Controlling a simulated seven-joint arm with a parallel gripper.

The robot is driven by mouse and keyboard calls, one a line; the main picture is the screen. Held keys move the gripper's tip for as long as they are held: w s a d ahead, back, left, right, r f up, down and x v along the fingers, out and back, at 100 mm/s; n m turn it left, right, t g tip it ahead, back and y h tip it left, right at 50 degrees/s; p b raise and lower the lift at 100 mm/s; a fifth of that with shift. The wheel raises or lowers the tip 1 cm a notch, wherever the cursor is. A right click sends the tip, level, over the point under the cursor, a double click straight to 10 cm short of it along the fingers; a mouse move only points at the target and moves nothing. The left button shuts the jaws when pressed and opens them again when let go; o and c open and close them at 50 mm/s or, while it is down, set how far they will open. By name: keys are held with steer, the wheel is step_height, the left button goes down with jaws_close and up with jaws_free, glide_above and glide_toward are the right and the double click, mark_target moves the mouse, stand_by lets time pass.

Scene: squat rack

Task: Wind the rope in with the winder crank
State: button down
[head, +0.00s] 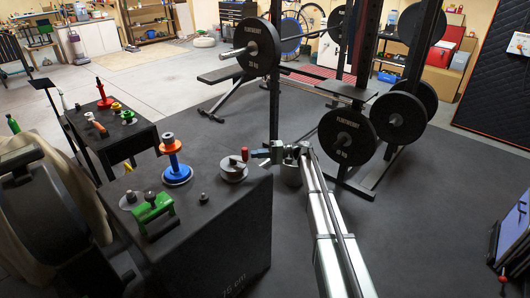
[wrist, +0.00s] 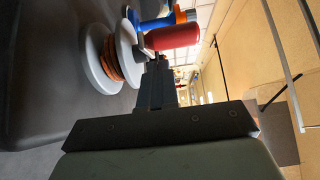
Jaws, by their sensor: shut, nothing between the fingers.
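The winder (head: 233,174) is a pale grey spool on the right part of the black box top. In the wrist view it shows as two light discs (wrist: 97,58) with brown rope (wrist: 115,60) wound between them. Its crank has a red handle (head: 245,154), which also shows large in the wrist view (wrist: 175,39). My gripper (head: 262,153) is at the right of the handle. In the wrist view its fingers (wrist: 156,68) are together and empty, with the tips just by the handle's base. I cannot tell whether they touch it.
A second black box (head: 112,128) holds small coloured parts. The squat rack with weight plates (head: 347,137) stands right of my gripper.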

steer(key=shift+s+a, duration=0.45)
steer(key=shift+s, duration=0.05)
steer(key=shift+s+a+m+t, duration=0.35)
steer(key=shift+s+m+t, duration=0.45)
steer(key=shift+t, duration=0.3)
